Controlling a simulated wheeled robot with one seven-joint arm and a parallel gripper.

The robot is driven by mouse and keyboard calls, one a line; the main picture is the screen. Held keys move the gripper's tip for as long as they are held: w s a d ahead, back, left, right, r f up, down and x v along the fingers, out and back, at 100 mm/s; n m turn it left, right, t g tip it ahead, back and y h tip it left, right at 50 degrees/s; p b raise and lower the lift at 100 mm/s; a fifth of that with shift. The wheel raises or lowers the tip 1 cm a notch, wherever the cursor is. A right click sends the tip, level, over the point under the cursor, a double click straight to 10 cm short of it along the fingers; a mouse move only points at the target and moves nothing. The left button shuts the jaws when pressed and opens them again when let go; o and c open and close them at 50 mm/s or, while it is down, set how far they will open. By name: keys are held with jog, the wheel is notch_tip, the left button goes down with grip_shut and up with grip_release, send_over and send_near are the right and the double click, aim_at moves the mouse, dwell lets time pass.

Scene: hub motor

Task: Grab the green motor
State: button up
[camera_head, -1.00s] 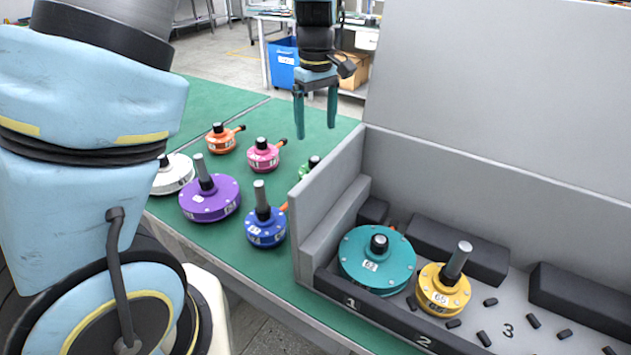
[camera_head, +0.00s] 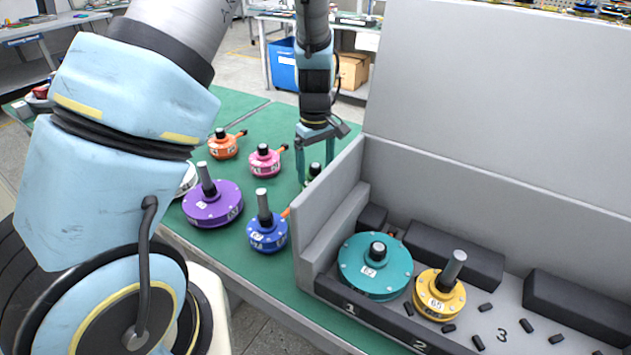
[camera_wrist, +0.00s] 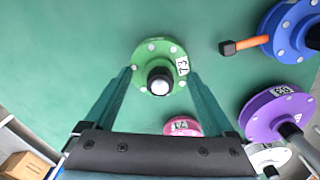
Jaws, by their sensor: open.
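The green motor (camera_wrist: 152,58) lies on the green table top, a round flange with a dark-tipped shaft and a label reading 73. In the head view only its shaft top (camera_head: 315,169) and a sliver of green show, beside the grey bin wall; the rest is hidden by the wall and my gripper. My gripper (camera_wrist: 160,80) is open and points down over the motor. In the wrist view its two teal fingers stand left and right of the motor's shaft, with nothing held. I cannot tell whether they touch the flange.
A pink motor (camera_head: 265,160), orange motor (camera_head: 223,144), blue motor (camera_head: 267,234) and purple motor (camera_head: 213,204) stand nearby on the table. The grey bin (camera_head: 330,210) rises close to the right of my gripper, holding a teal motor (camera_head: 375,265) and a yellow motor (camera_head: 440,293).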

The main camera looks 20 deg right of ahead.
grip_shut()
dwell(0.6)
jog(key=shift+r, duration=0.1)
